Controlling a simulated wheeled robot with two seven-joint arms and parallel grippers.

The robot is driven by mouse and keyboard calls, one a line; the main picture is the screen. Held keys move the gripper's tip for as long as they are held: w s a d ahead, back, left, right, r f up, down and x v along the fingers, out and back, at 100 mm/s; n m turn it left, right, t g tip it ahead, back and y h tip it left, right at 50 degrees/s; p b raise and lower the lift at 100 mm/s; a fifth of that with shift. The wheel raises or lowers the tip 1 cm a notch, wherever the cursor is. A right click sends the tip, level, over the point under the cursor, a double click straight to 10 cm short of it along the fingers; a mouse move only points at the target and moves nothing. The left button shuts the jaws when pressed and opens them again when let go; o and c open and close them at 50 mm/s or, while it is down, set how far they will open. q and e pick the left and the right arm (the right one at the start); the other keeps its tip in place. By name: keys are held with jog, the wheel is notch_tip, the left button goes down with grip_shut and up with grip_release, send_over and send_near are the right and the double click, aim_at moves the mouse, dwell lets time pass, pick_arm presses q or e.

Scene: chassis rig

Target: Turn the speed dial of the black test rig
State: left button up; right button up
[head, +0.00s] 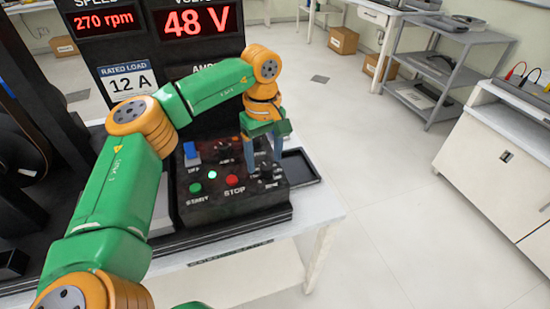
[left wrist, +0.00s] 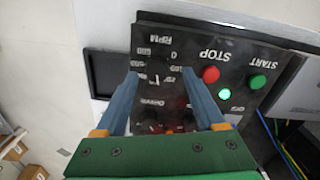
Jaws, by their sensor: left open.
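The black test rig's control panel (head: 215,205) stands on the white bench in the head view. Its speed dial (left wrist: 153,76) shows in the left wrist view, dark with a white mark, ringed by numbers and the label RPM. My left gripper (head: 266,167) is over the panel's right side, pointing down. In the left wrist view its two blue fingers (left wrist: 160,76) are open, one on each side of the dial. I cannot tell whether they touch it. In the head view the fingers partly hide the dial. The speed display (head: 103,20) reads 270 rpm. My right gripper is not in view.
A red STOP button (head: 232,180), green START button (head: 195,188), lit green lamp (head: 212,174) and blue switch (head: 191,152) sit left of the gripper. Another dark knob (head: 225,149) is behind. A shallow black tray (head: 301,168) lies to the right.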

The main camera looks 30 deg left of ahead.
aim_at(266, 170)
pick_arm(q)
notch_tip(266, 170, down, 2)
jog(key=shift+w+f, duration=0.3)
jog(key=shift+f, duration=0.05)
jog(key=shift+s+r, duration=0.1)
jog(key=c, duration=0.4)
grip_shut()
